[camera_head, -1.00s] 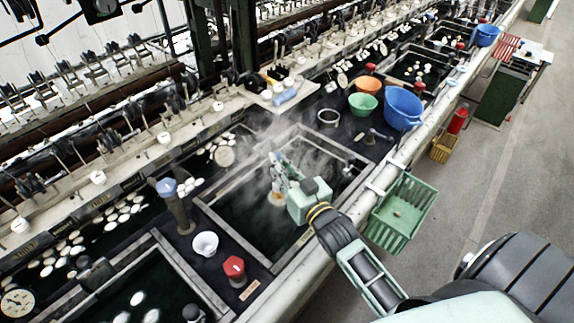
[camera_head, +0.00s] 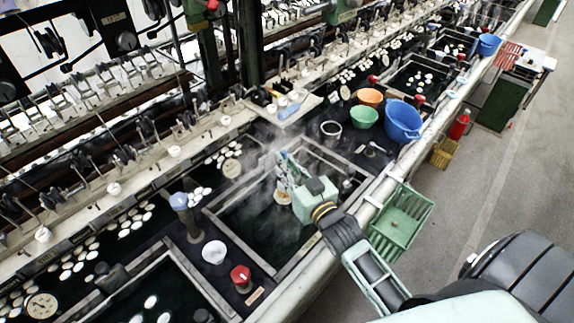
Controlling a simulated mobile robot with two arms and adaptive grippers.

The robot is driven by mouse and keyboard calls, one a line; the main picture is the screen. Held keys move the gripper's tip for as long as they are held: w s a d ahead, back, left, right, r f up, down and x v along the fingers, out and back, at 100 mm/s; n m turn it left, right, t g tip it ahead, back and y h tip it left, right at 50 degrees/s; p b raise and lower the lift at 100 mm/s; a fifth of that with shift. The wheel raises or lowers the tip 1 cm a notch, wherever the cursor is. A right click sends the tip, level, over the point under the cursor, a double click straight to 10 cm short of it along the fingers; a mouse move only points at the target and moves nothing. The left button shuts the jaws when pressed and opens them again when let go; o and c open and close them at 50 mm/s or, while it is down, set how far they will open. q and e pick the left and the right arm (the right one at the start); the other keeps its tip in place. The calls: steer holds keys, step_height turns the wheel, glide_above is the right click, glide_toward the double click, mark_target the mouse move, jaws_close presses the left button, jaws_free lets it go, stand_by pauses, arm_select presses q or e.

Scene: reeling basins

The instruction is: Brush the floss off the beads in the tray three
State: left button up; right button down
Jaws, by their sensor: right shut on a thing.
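The steaming framed tray (camera_head: 232,229) is a dark, water-filled basin in the middle of the view. I cannot tell that it is tray three. My right gripper (camera_head: 284,178) is over this tray, shut on a brush (camera_head: 283,198). Only the brush's pale tan lower end shows clearly, close to the dark water; steam and the fingers hide the rest. Whether the brush touches the water is unclear. I cannot make out beads or floss under it. My left gripper is out of view.
A white bowl (camera_head: 214,252) and red knob (camera_head: 241,274) stand left of the tray. A blue-topped post (camera_head: 184,210) rises nearby. Green (camera_head: 363,117), orange (camera_head: 370,97) and blue (camera_head: 403,121) bowls sit beyond it. A green basket (camera_head: 402,219) hangs at the right edge.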

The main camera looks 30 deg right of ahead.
steer(key=shift+s+r+p, duration=0.2)
steer(key=shift+r+p, duration=1.6)
steer(key=shift+r, duration=0.3)
steer(key=s+a+f+b, duration=0.1)
steer(key=s+a+b, duration=0.3)
steer(key=s, duration=0.4)
steer(key=s+a+f+b, duration=0.2)
steer(key=s+a+b, duration=0.2)
steer(key=s+b, duration=0.3)
steer(key=shift+s+a, duration=0.4)
steer(key=shift+s, duration=0.85)
steer(key=shift+f, duration=0.1)
